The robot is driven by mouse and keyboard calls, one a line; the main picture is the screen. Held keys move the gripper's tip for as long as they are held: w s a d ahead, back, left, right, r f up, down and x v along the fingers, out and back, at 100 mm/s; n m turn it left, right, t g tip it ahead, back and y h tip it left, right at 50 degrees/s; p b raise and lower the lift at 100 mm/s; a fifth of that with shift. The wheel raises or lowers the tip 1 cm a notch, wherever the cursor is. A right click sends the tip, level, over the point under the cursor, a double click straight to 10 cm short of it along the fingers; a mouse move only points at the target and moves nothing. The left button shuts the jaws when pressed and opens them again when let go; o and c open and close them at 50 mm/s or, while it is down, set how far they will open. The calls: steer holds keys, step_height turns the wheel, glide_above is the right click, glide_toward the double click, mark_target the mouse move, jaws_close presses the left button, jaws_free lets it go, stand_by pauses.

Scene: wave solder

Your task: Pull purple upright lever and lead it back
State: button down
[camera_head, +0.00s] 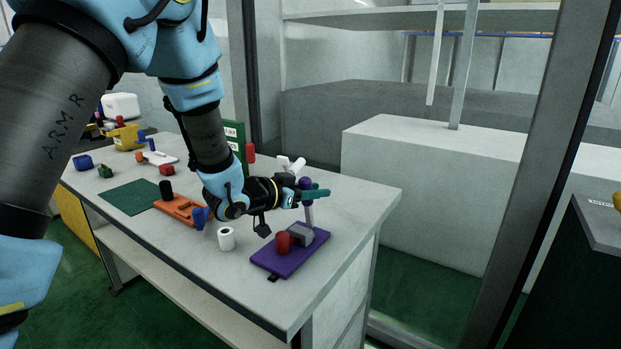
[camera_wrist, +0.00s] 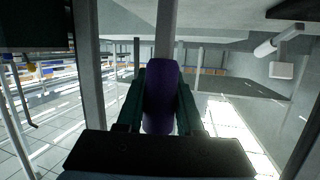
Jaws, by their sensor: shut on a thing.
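The purple lever unit has a flat purple base (camera_head: 290,262) on the right end of the white table. A grey block (camera_head: 301,234) and a red cylinder (camera_head: 283,242) sit on it. A pale lever rod (camera_head: 309,215) rises from the block, close to upright, with a purple knob (camera_head: 305,184) on top. My gripper (camera_head: 312,192) reaches in from the left and is shut on the knob. In the wrist view the purple knob (camera_wrist: 160,98) lies between both dark green fingers, with the grey rod running beyond it.
A white roll (camera_head: 226,239) stands just left of the purple base. An orange fixture (camera_head: 181,209) with a black knob, a green mat (camera_head: 129,197) and several small coloured objects lie further left. The table's front edge is close to the base.

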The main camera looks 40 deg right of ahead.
steer(key=d+y+p, duration=0.1)
steer(key=p, duration=0.1)
steer(key=y+p, duration=0.1)
steer(key=shift+w+d+f+p, duration=0.2)
steer(key=shift+d+p, duration=0.15)
steer(key=c, duration=0.5)
jaws_free()
steer(key=shift+c, duration=0.2)
steer(key=b+v, duration=0.1)
steer(key=v, duration=0.9)
steer(key=shift+a+r+b, duration=0.3)
steer(key=shift+b, duration=0.05)
